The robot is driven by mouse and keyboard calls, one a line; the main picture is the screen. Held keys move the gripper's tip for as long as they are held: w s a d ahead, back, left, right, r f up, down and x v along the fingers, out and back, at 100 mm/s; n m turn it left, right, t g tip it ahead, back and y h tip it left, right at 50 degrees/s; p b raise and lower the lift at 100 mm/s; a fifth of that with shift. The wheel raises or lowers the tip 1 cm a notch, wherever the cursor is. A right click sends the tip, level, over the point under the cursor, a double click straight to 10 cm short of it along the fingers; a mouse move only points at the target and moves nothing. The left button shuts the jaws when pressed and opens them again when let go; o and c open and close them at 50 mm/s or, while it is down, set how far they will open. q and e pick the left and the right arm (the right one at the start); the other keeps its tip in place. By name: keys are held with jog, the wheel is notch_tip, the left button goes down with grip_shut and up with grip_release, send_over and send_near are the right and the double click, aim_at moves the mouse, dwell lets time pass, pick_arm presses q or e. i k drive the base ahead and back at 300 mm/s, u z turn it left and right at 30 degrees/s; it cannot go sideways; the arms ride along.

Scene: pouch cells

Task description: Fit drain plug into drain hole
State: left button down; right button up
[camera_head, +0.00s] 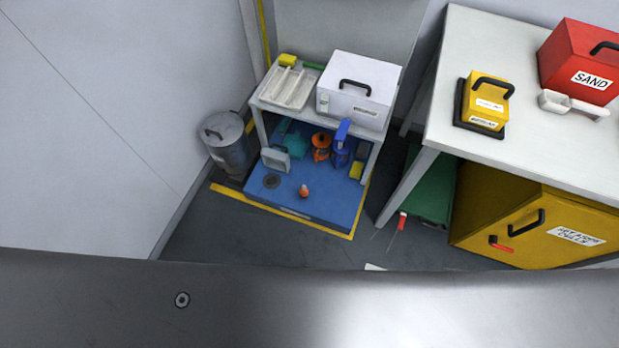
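A small orange-red plug with a pale top, likely the drain plug (304,192), sits on the blue platform (333,204) under the small bench. A dark round spot, likely the drain hole (271,181), lies on the same platform to the left of it. The plug is apart from the hole. Neither of my grippers is in view.
A small bench with a white box (357,88) stands over the platform. Orange and blue items (321,146) and a grey item (275,158) crowd its back. A grey bin (228,142) stands left; a white table (520,140) stands right. Dark floor in front is mostly clear.

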aim_at(333, 202)
jog(key=u, duration=1.5)
jog(key=i, duration=0.95)
jog(key=z, duration=3.35)
